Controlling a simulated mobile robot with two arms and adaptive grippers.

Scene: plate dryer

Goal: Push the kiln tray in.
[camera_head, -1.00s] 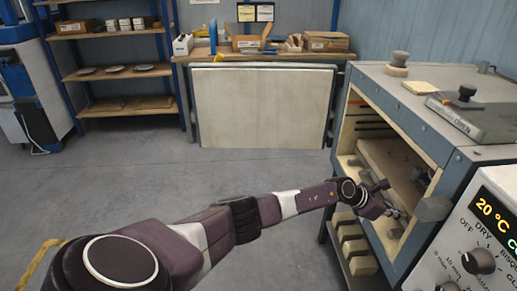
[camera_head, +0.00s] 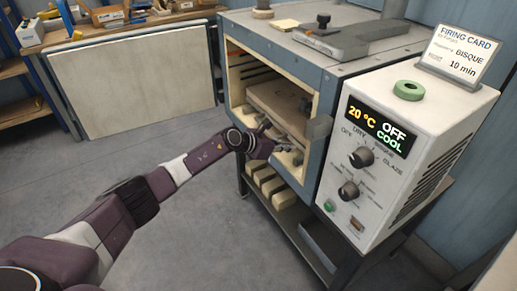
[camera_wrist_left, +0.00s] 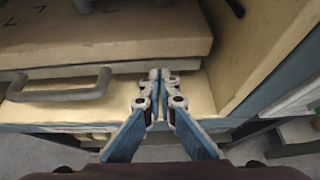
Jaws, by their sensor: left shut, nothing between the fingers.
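The kiln (camera_head: 322,70) stands open at its front, on the right of the head view. The kiln tray is inside its chamber, with a pale slab (camera_head: 280,103) on top. In the left wrist view the slab (camera_wrist_left: 110,35) shows several dark marks, and a metal handle (camera_wrist_left: 60,92) sits at the front below it. My left gripper (camera_head: 287,148) is at the kiln mouth, shut and empty. In the left wrist view its fingertips (camera_wrist_left: 160,76) are together at the tray's front, right of the handle; whether they touch it, I cannot tell. My right gripper is out of view.
The control box (camera_head: 385,140) right of the opening reads 20 °C, OFF and COOL, with a firing card (camera_head: 458,55) on top. Pale blocks (camera_head: 275,185) lie on the shelf below the kiln. A large pale panel (camera_head: 135,75) stands left. The floor between is clear.

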